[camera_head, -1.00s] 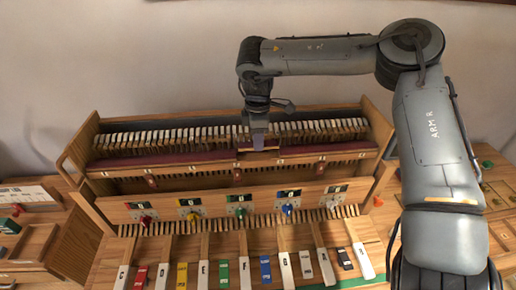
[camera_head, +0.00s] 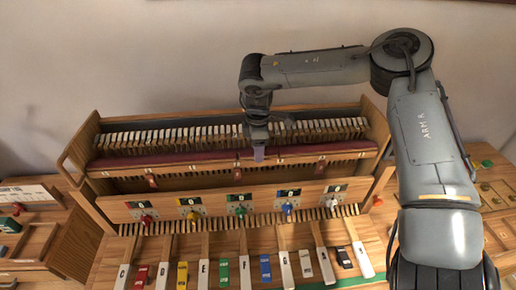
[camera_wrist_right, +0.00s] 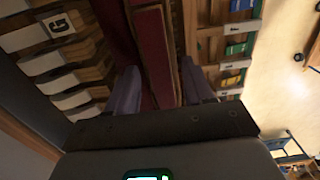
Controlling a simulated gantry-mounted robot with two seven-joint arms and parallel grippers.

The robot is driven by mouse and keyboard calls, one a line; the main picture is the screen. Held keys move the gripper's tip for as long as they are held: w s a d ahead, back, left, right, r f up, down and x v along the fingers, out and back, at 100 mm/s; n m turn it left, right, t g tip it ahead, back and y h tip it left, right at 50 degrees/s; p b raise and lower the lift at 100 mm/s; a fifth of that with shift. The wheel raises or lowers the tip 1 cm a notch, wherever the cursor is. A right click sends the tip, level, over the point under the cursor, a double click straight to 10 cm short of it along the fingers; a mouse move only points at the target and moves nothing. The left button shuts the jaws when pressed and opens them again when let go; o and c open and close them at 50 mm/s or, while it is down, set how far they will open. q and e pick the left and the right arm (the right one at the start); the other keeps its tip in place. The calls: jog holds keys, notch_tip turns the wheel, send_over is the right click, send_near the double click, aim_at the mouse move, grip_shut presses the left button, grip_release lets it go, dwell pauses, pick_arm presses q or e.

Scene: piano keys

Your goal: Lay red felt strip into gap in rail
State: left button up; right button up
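The rail (camera_head: 190,160) with dark red felt on it runs across the wooden piano-action model. My right gripper (camera_head: 258,152) points down at the middle of the rail, and its lower tips overlap the felt line there. In the right wrist view my right gripper (camera_wrist_right: 162,90) has its two grey-purple fingers apart, one on each side of a dark red felt band (camera_wrist_right: 155,50). I cannot tell whether this band is the loose strip or the rail's own felt. The gap itself is hidden by my gripper. My left gripper is not in view.
A row of hammers (camera_head: 190,135) stands behind the rail. A front panel (camera_head: 190,205) with coloured knobs lies below it. Lettered keys (camera_head: 203,270) lie in front. Wooden trays stand at the far left (camera_head: 30,240) and right.

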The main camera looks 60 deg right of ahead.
jog(key=shift+r, duration=0.1)
notch_tip(320, 180, up, 12)
dwell(0.7)
dwell(0.3)
